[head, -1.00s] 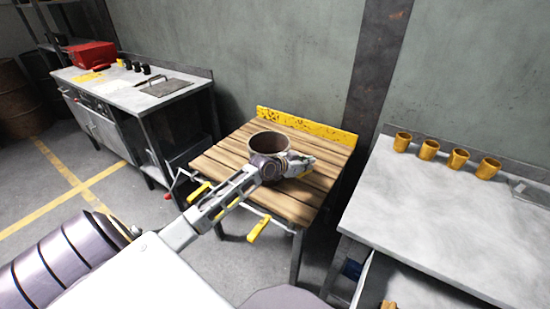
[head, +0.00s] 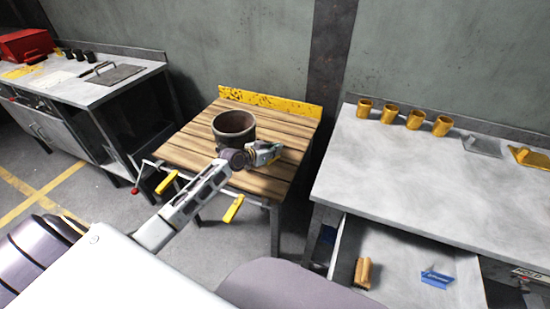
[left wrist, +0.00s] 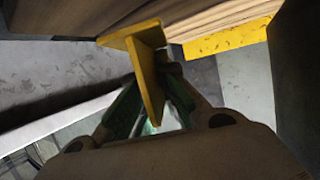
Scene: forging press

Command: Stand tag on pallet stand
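The pallet stand (head: 190,148) is a wood-slatted table with a yellow back plate (head: 270,106), in the middle of the head view. A dark round pot (head: 234,128) stands on its slats. My left gripper (head: 268,153) is over the slats, just to the front right of the pot. In the left wrist view my left gripper (left wrist: 150,112) is shut on a yellow tag (left wrist: 148,75), a flat plate with a crosswise foot. The wrist view also shows wooden slats (left wrist: 220,15). Whether the tag touches the stand cannot be told. My right gripper is not in view.
Several brass cups (head: 388,114) line the back of the grey bench (head: 400,165) at right. An open drawer below it holds a blue piece (head: 437,279) and an orange-brown piece (head: 362,272). Yellow handles (head: 233,208) stick out from the stand's front. The slats left of the pot are clear.

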